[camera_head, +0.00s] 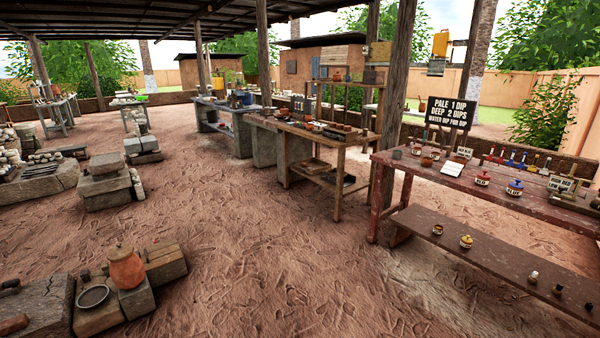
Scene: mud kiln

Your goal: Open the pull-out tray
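Neither of my grippers is in view. I cannot pick out a pull-out tray for certain. A wooden workbench (357,137) with a lower shelf (322,178) stands at centre right, with small pots and tools on top. A dark red table (400,166) stands at the right, with a lower plank shelf (480,258) holding several small jars. Further back is a grey bench (232,107) with buckets and containers. Whether any of these has a tray that slides out is too small to tell.
Wooden posts (396,85) rise beside the benches. At lower left, stone blocks (137,300) carry an orange clay pot (126,268) and a round dark dish (92,296). More stone blocks (105,183) stand at left. The dirt floor (255,250) in the middle is clear.

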